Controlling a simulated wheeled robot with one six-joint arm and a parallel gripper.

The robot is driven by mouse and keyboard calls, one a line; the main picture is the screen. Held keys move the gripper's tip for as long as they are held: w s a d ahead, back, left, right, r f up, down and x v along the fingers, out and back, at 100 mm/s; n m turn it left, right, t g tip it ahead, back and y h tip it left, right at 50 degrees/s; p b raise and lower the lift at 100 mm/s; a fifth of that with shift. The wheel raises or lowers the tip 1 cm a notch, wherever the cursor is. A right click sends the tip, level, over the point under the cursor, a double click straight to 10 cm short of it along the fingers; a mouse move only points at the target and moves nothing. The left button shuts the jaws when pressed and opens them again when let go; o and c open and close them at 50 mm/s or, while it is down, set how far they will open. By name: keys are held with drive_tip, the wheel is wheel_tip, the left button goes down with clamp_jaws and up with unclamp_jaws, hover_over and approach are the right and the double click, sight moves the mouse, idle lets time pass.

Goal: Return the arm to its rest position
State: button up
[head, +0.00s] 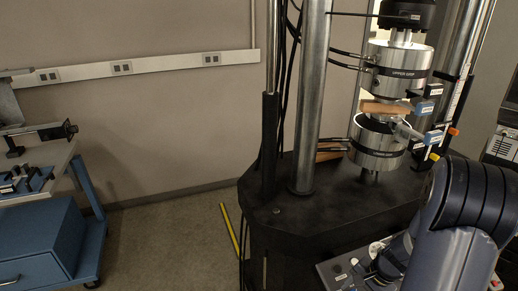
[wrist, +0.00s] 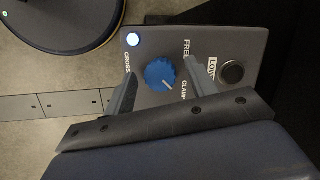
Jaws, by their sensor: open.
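My gripper (wrist: 161,68) shows in the wrist view with its two grey fingers apart and nothing held between them. The fingertips are on either side of a blue knob (wrist: 160,75) on a grey control panel (wrist: 208,110); a small gap seems to lie between fingers and knob, but I cannot tell the height. My dark blue arm (head: 465,205) fills the lower right of the head view, bent over the front of the test machine, near the control panel (head: 345,273). The gripper itself is hidden or out of frame there.
The test machine's black base (head: 330,205) carries steel columns (head: 312,100), an upper grip (head: 398,68) and a lower grip (head: 377,145), close to my arm. A blue cart (head: 45,235) stands at left. The floor (head: 165,235) between is clear except for a yellow strip (head: 230,232).

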drive_tip(key=n+p, duration=0.1)
drive_tip(key=n, duration=0.1)
drive_tip(key=n+h+p, duration=0.1)
drive_tip(key=n, duration=0.1)
drive_tip(key=n+g+p, duration=0.1)
drive_tip(key=n, duration=0.1)
drive_tip(key=shift+a+r+n, duration=0.15)
drive_tip(key=shift+r+n, duration=0.1)
drive_tip(key=shift+n, duration=0.05)
drive_tip(key=n+h+p, duration=0.1)
drive_tip(key=n+p, duration=0.1)
drive_tip(key=n, duration=0.1)
drive_tip(key=shift+n+p, duration=0.3)
drive_tip(key=shift+p, duration=0.1)
drive_tip(key=shift+w+n+h+p, duration=0.15)
drive_tip(key=shift+n+h+p, duration=0.3)
drive_tip(key=shift+n, duration=0.55)
drive_tip(key=shift+r, duration=0.35)
